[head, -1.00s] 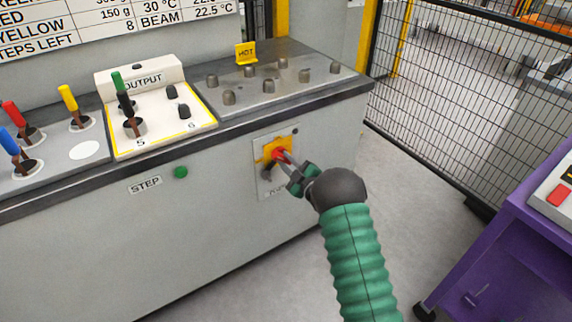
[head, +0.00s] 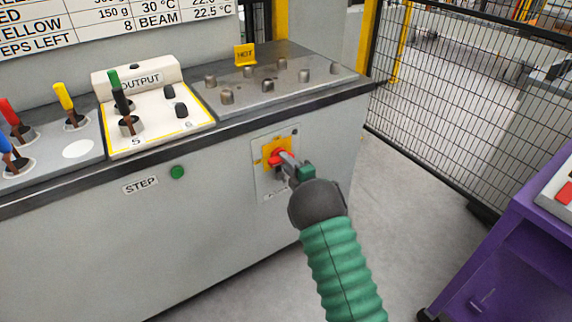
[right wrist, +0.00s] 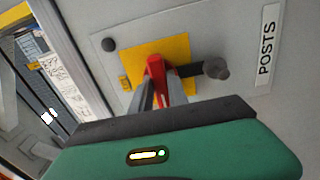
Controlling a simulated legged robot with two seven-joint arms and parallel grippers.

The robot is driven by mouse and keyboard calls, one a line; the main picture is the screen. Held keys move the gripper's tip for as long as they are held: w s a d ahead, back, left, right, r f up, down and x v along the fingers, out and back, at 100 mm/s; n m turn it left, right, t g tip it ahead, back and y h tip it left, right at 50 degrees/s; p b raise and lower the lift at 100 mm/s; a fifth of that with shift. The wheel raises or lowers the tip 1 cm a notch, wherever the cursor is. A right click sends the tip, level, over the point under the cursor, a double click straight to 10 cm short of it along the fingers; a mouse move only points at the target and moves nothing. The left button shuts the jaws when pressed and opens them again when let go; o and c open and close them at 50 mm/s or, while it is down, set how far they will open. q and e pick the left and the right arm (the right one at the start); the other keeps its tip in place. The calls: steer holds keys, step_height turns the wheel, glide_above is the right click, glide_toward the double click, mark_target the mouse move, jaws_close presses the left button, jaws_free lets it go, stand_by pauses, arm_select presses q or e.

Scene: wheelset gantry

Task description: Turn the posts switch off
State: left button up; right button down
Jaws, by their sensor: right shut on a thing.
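The posts switch has a red handle (head: 276,158) on a yellow plate (head: 264,148), fixed to a pale panel (head: 262,185) on the front of the grey cabinet. In the right wrist view the red handle (right wrist: 156,72) stands between my two fingertips over the yellow plate (right wrist: 180,50), with the POSTS label (right wrist: 266,48) to the right. My right gripper (head: 284,160) is shut on the red handle, which is partly hidden by the fingers (right wrist: 157,90). My left gripper is not in view.
A grey knob (right wrist: 216,69) sticks out beside the yellow plate. The green STEP button (head: 177,172) is on the cabinet front to the left. Coloured levers and the OUTPUT box (head: 140,78) stand on top. A purple cart (head: 510,255) stands at right, with clear floor between.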

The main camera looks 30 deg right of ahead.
steer(key=shift+a+f+n, duration=0.2)
steer(key=shift+f+n, duration=0.1)
steer(key=shift+f, duration=0.15)
steer(key=c, duration=1.6)
jaws_free()
steer(key=shift+o, duration=1.3)
steer(key=shift+r, duration=0.1)
steer(key=shift+o, duration=0.3)
steer(key=shift+r, duration=0.1)
steer(key=shift+s+d+r, duration=0.1)
steer(key=s+p, duration=0.3)
steer(key=s, duration=1.3)
steer(key=shift+s+p, duration=0.35)
steer(key=shift+p, duration=0.05)
